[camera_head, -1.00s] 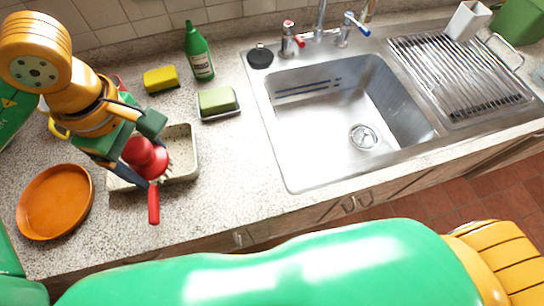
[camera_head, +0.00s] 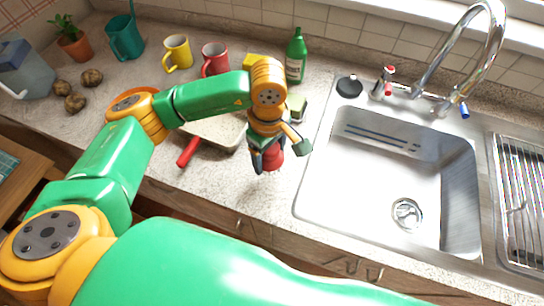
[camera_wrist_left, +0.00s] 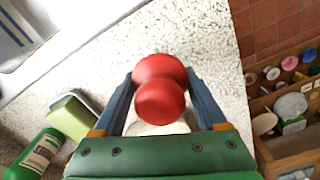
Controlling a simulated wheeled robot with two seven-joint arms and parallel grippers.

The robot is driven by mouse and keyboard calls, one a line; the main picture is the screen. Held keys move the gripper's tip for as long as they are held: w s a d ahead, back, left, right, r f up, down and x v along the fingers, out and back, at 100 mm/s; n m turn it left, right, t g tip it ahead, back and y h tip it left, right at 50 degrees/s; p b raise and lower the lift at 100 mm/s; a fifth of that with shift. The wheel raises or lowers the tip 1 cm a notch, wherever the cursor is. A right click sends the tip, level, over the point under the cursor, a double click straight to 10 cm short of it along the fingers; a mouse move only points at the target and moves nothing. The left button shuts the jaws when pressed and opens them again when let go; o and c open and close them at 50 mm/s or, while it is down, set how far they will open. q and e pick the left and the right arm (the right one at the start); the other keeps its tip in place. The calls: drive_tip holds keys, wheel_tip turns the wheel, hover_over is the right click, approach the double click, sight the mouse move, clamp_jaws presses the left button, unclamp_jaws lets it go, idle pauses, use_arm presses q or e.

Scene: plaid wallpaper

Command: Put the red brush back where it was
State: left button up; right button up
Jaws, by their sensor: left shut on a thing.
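The red brush (camera_head: 274,158) has a round, waisted knob and is held at the counter's front, left of the sink. My left gripper (camera_head: 266,164) is shut on it. In the left wrist view the red brush (camera_wrist_left: 160,92) sits between the two fingers of the left gripper (camera_wrist_left: 163,76), with a pale part under the knob. Whether it touches the counter I cannot tell. Beside it, to the left, is a beige pan (camera_head: 228,133) with a red handle (camera_head: 188,151), partly hidden by my arm. My right gripper is not in view.
The sink (camera_head: 380,185) lies to the right. Red (camera_head: 214,60) and yellow (camera_head: 177,53) mugs stand farther back. Bare counter shows in front of the pan.

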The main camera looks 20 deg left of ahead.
sight(270, 162)
use_arm(q)
drive_tip(key=f, duration=0.3)
drive_tip(key=shift+w+f, duration=0.2)
drive_tip(key=shift+f, duration=0.4)
drive_tip(key=o, duration=1.4)
drive_tip(key=shift+r+p, duration=0.3)
drive_tip(key=shift+r, duration=0.05)
drive_tip(key=shift+w+r, duration=0.1)
drive_tip(key=shift+r, duration=0.2)
wheel_tip(270, 162, up, 11)
drive_tip(key=shift+f+b, duration=0.1)
drive_tip(key=shift+b, duration=1.05)
drive_tip(key=shift+r, duration=0.25)
